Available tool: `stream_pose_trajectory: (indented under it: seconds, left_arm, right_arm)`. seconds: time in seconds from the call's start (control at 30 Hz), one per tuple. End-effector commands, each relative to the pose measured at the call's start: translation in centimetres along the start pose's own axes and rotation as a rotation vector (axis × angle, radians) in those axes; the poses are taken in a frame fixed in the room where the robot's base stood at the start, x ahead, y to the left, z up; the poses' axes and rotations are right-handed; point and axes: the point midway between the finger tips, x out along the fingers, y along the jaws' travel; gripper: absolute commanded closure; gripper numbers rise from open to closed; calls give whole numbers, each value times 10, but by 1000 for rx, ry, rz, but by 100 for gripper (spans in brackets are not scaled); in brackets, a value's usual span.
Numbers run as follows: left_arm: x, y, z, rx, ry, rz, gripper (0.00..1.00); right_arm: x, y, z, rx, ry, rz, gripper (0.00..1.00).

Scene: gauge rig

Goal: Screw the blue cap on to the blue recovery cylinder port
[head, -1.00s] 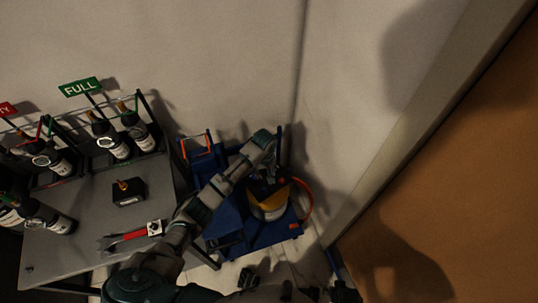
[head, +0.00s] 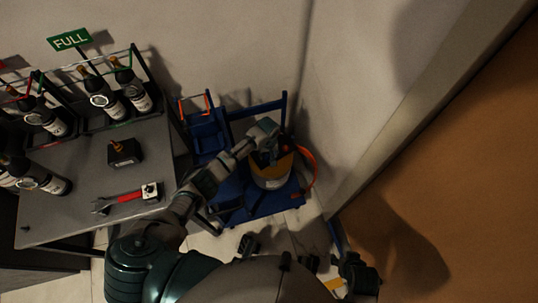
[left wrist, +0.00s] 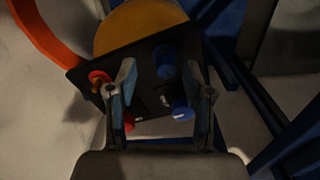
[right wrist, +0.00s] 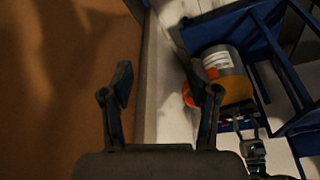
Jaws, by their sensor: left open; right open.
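The recovery cylinder (head: 270,182) is grey with a yellow top and stands on a blue cart at the wall. In the left wrist view, a black plate (left wrist: 146,88) lies by its yellow part (left wrist: 138,24). The plate bears a dark blue round part (left wrist: 163,62), a brighter blue part (left wrist: 182,110) and a red one (left wrist: 99,78). I cannot tell which blue part is the cap and which the port. My left gripper (left wrist: 160,82) is open over the plate, its fingers apart. My right gripper (right wrist: 167,85) is open and empty, away from the cylinder (right wrist: 222,66).
The blue cart (head: 240,209) has rails around the cylinder. An orange hose (left wrist: 48,42) curves beside it. A grey table (head: 60,217) at left carries bottles, a small black box (head: 124,153) and a red-handled tool (head: 126,197). A brown panel (head: 455,200) stands at right.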

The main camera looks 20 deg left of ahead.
Motion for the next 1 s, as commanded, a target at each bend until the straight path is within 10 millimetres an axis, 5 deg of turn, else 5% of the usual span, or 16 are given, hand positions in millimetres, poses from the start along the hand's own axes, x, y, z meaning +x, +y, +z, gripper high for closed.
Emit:
stream_pose_trajectory:
  seconds: [0.2, 0.57, 0.77, 0.87, 0.9, 1.0]
  left_arm:
    - [16, -3, -1, 0, -2, 2, 49]
    - [16, 1, 0, 1, 2, -2, 49]
    - [16, 0, 0, 1, 1, 0, 99]
    - [16, 1, 0, 1, 0, 3, 100]
    - [16, 1, 0, 1, 0, 4, 82]
    - [16, 1, 0, 2, 0, 5, 100]
  right_arm:
    - [6, -6, -24, -4, 112, -6, 40]
    - [7, -2, -29, -3, 137, -9, 40]
    - [7, -3, -30, -4, 136, -7, 40]
    - [7, -3, -30, -4, 136, -7, 40]
    - [7, -3, -30, -4, 136, -7, 40]
    - [7, -3, -30, -4, 136, -7, 40]
